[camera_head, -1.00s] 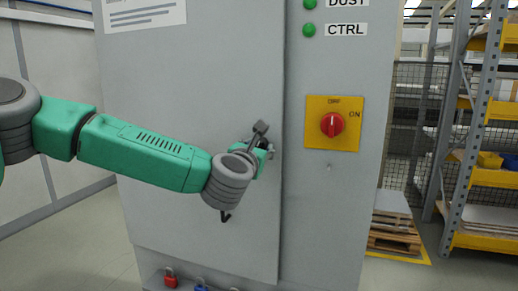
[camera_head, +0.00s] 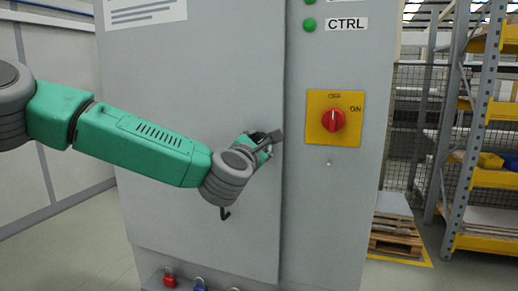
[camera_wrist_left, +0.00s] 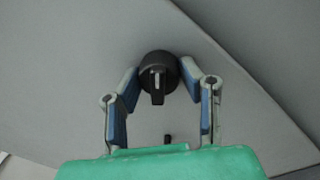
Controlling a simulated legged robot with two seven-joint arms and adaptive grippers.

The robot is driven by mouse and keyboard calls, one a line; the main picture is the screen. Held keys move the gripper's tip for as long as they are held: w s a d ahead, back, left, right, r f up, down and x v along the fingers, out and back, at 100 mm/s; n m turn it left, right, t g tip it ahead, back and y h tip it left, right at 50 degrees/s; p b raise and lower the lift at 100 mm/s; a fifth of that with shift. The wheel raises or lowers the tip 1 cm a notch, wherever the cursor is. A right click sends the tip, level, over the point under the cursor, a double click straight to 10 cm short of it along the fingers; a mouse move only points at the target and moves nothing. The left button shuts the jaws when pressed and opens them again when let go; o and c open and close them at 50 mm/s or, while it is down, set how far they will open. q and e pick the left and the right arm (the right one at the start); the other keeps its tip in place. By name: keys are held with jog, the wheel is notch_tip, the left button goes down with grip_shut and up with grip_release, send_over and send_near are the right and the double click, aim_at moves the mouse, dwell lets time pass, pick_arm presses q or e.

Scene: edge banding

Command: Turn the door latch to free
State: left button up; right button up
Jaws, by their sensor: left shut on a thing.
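The door latch (camera_wrist_left: 158,70) is a round black knob with a raised grip and a white mark, on the grey cabinet door (camera_head: 200,80). In the left wrist view it sits between my fingertips, with the grip in line with the gripper. My left gripper (camera_head: 266,143) is at the right edge of the door in the head view and hides the latch there. It also shows in the left wrist view (camera_wrist_left: 160,82), shut on the latch with a finger on each side. My right gripper is not in view.
A red rotary switch (camera_head: 333,121) on a yellow plate is right of the door. Green lights (camera_head: 310,25) are above it. Padlocks (camera_head: 169,281) hang at the cabinet's foot. A shelving rack (camera_head: 470,150) and pallets (camera_head: 396,235) stand at the right.

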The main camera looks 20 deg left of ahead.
pick_arm(q)
jog(key=m, duration=0.3)
jog(key=shift+f, duration=0.15)
jog(key=m+b, duration=0.1)
jog(key=m, duration=0.2)
jog(key=shift+m, duration=0.4)
jog(key=m, duration=0.4)
jog(key=shift+h, duration=0.4)
jog(key=shift+f+m, duration=0.1)
jog(key=shift+m, duration=0.9)
jog(key=shift+s+f, duration=0.1)
jog(key=o, duration=1.1)
jog(key=shift+o, duration=0.2)
jog(key=shift+w, duration=0.2)
